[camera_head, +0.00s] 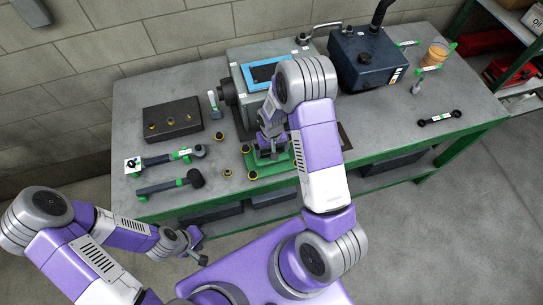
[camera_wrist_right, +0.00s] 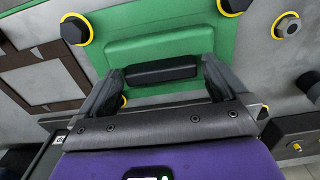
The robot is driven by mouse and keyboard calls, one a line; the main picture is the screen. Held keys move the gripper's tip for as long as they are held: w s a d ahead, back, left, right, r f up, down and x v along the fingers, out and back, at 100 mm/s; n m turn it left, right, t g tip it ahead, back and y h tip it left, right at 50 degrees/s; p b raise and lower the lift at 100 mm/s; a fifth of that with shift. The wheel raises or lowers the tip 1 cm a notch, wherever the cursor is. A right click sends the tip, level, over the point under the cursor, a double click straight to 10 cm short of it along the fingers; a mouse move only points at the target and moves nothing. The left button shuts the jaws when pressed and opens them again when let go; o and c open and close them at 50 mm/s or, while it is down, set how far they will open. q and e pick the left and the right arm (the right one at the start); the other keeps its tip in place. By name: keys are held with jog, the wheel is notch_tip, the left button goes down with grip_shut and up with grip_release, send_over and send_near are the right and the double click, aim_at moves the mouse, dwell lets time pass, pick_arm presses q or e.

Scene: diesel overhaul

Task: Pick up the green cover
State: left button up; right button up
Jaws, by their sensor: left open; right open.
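The green cover (camera_head: 284,164) lies on the bench in front of the engine, partly hidden by my right arm. The right wrist view shows the green cover (camera_wrist_right: 150,40) close up, with a raised block and a black bar handle (camera_wrist_right: 162,72) on it. My right gripper (camera_wrist_right: 163,78) is open, with one finger at each end of the handle; whether they touch it I cannot tell. It also shows above the cover in the head view (camera_head: 268,150). My left gripper (camera_head: 196,248) is open and empty in front of the bench, at lower left.
Yellow-ringed bolts (camera_wrist_right: 75,30) lie around the cover. A grey engine block (camera_head: 243,85) and a dark tank (camera_head: 366,60) stand behind. A dark block with holes (camera_head: 172,119), a hammer (camera_head: 168,186) and a wrench (camera_head: 439,118) lie on the bench. The bench's right front is mostly clear.

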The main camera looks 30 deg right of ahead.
jog(key=shift+w, duration=0.1)
jog(key=c, duration=1.1)
